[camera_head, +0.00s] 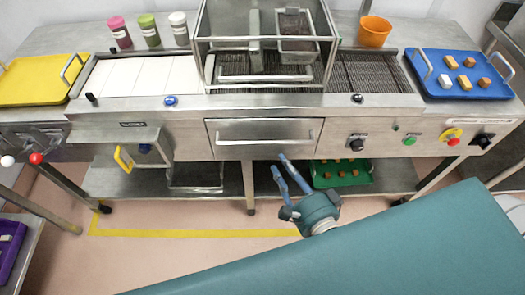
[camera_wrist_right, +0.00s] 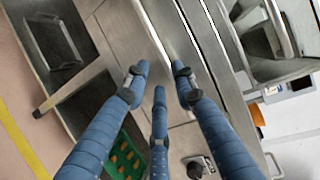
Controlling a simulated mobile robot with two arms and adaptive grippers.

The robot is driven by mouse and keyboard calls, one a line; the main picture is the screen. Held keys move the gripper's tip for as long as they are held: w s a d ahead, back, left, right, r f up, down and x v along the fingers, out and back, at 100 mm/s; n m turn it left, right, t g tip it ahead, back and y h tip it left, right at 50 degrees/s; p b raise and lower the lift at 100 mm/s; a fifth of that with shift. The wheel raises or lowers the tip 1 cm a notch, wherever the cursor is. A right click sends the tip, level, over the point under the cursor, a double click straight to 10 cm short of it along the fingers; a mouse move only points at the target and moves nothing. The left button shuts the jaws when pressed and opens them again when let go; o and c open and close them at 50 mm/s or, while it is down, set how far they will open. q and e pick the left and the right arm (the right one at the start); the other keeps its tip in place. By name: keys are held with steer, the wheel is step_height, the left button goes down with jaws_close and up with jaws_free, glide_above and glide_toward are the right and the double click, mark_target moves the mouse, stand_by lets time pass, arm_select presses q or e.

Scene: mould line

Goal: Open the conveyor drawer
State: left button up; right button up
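The conveyor drawer (camera_head: 232,128) is a steel front in the middle of the machine, with a long horizontal bar handle (camera_head: 265,141). It looks shut, flush with the panel. My right gripper (camera_head: 281,163) has blue fingers and is in front of the machine, its fingertips just below the drawer in the picture. The wrist view shows its three fingers (camera_wrist_right: 160,76) spread apart with nothing held, pointing at steel bars and panels near the drawer; whether they touch the handle I cannot tell. My left gripper is not in view.
Knobs and buttons (camera_head: 410,141) line the panel right of the drawer. A lower shelf (camera_head: 215,178) holds a green tray (camera_head: 342,182). On top are a yellow tray (camera_head: 38,80), a blue tray (camera_head: 432,84) and an orange cup (camera_head: 375,31). The floor in front (camera_head: 190,215) is clear.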

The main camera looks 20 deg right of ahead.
steer(key=x, duration=0.3)
steer(key=p+x, duration=0.1)
steer(key=x, duration=0.3)
steer(key=p+x, duration=0.1)
steer(key=x, duration=0.2)
steer(key=shift+w+d+f, duration=0.15)
steer(key=shift+w+d, duration=0.05)
steer(key=shift+w, duration=0.1)
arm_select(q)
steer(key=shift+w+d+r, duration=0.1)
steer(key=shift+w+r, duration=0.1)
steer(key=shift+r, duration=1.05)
arm_select(e)
steer(key=shift+c, duration=0.2)
jaws_close()
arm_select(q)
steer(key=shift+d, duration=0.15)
